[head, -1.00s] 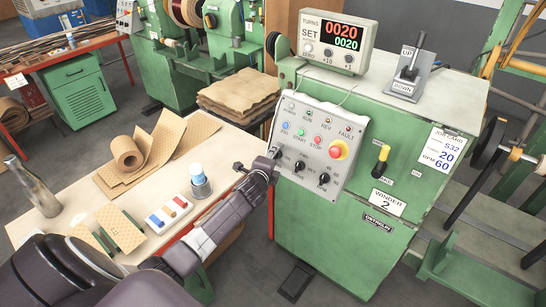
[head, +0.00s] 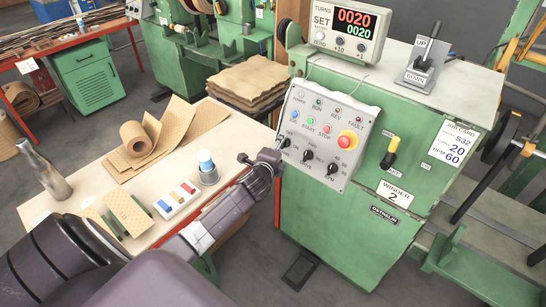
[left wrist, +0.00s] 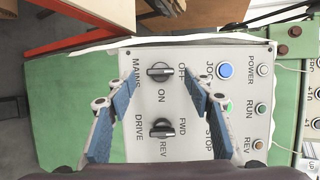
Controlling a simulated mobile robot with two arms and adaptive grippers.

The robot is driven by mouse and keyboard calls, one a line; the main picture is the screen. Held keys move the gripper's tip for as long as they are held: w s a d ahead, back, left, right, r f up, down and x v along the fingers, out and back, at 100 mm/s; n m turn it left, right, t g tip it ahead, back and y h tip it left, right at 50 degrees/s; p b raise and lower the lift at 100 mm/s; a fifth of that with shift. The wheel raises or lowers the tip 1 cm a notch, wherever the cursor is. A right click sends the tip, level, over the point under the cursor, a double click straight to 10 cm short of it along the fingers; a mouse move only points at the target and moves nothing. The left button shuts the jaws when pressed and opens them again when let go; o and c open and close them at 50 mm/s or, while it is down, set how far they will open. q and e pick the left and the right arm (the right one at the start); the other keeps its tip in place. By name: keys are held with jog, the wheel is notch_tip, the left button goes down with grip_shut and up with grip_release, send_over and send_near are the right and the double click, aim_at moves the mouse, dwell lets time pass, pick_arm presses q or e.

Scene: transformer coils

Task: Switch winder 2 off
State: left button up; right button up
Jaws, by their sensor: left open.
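Winder 2 is the green machine (head: 350,215) in the head view, with a grey control panel (head: 315,108) on its front. The panel's black MAINS knob (left wrist: 160,71) has OFF and ON marks beside it in the left wrist view. Its bar lies along the line toward OFF; I cannot tell which end is the pointer. My left gripper (head: 268,160) is open just in front of the panel's left edge. In the left wrist view its blue-padded fingers (left wrist: 160,88) stand either side of the MAINS knob, apart from it. My right gripper is out of view.
The black DRIVE knob (left wrist: 162,130) sits beside the MAINS knob. The red emergency stop (head: 348,142) and a yellow-tipped lever (head: 391,152) are further right. A worktable (head: 120,205) with cardboard and a jar (head: 207,170) stands to the left.

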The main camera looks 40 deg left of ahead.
pick_arm(q)
jog(key=v, duration=0.9)
jog(key=shift+s+f, duration=0.1)
jog(key=shift+f, duration=0.05)
